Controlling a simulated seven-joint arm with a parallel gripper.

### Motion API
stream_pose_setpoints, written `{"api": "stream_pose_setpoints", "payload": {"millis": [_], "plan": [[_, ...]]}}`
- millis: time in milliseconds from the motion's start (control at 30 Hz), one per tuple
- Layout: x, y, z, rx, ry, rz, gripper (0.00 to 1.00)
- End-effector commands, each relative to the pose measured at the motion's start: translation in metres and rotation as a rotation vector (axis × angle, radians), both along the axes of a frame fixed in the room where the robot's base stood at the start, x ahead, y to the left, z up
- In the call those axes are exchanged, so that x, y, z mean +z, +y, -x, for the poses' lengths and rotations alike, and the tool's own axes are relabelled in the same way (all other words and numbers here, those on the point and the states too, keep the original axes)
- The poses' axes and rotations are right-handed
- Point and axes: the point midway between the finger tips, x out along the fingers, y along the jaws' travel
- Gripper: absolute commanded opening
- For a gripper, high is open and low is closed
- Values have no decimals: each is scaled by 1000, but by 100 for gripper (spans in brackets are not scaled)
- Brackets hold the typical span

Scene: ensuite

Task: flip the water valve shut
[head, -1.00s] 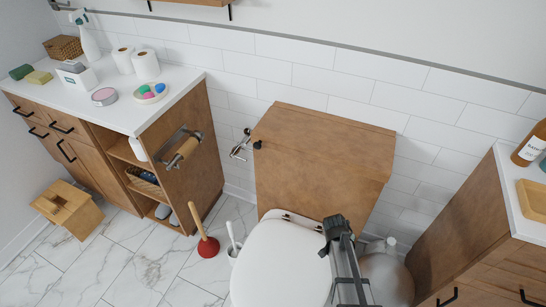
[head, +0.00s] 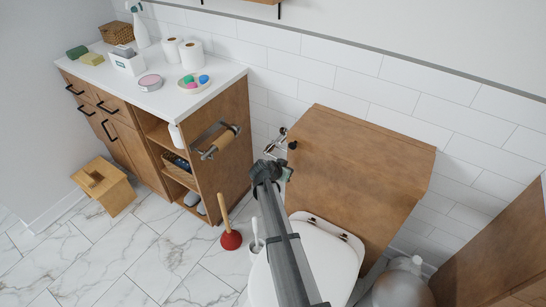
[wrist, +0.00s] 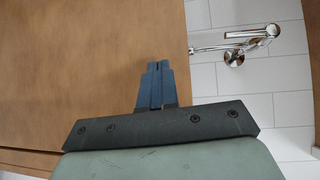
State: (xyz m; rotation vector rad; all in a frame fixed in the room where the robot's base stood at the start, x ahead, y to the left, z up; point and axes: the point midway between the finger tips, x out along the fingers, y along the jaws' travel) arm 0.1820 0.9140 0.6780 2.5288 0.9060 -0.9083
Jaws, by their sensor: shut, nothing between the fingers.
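The water valve is a chrome fitting with a lever handle (wrist: 240,35) on the tiled wall. It sits at the upper right in the wrist view. In the head view the valve (head: 275,143) is just left of the wooden toilet tank box, partly behind my arm's end. My gripper (wrist: 157,66) is shut and empty, in front of the wooden box, left of and below the valve in the wrist view, apart from it. In the head view the fingers are hard to make out.
The wooden tank box (head: 355,185) stands close to my gripper. The toilet lid (head: 325,265) is below my arm. A vanity with a roll holder (head: 215,139) is at left. A red plunger (head: 231,239) stands on the floor.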

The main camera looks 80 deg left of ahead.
Motion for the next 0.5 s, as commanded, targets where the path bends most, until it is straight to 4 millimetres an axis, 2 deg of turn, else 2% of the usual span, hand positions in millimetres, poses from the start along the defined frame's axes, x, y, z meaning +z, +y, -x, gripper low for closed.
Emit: {"api": "stream_pose_setpoints", "payload": {"millis": [33,200,333,500], "plan": [[8,17,17,15,-11,-21,0],[31,50,61,51,-37,-80,0],[44,65,83,68,-48,-111,0],[50,72,94,77,-53,-126,0]]}}
